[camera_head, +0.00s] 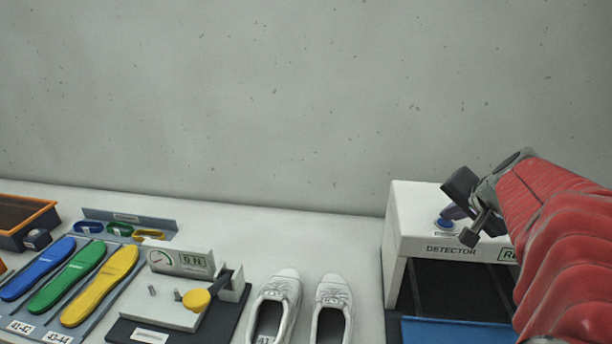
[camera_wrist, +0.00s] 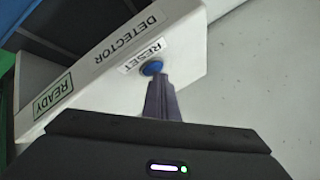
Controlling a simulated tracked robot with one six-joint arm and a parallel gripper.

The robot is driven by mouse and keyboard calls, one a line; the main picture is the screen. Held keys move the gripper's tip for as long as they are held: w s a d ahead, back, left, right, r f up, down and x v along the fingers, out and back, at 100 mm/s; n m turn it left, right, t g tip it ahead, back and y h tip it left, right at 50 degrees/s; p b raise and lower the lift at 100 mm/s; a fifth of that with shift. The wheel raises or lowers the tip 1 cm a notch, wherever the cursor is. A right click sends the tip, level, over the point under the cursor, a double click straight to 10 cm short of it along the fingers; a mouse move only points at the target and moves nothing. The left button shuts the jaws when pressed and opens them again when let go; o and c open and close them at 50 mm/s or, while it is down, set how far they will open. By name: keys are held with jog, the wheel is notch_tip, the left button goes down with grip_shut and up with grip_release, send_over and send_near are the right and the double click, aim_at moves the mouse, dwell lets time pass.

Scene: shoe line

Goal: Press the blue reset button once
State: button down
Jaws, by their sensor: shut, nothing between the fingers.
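The blue reset button (camera_wrist: 152,67) is on the white detector housing (camera_wrist: 118,88), beside a RESET label (camera_wrist: 140,55). The button also shows in the head view (camera_head: 443,224), on top of the detector (camera_head: 415,215) at the right. My gripper (camera_wrist: 162,88) is shut and empty. Its fingertips appear right at the near edge of the button in the wrist view and partly cover it. In the head view my gripper (camera_head: 449,213) is just above the button. I cannot tell whether the tips touch it or whether it is pressed down.
A READY display (camera_wrist: 53,94) is on the detector. A dark belt (camera_head: 450,290) runs under it, with a blue mat (camera_head: 455,332) in front.

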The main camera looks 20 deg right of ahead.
aim_at(446, 226)
jog(key=shift+r, duration=0.85)
jog(key=shift+r, duration=0.15)
jog(key=shift+r, duration=2.35)
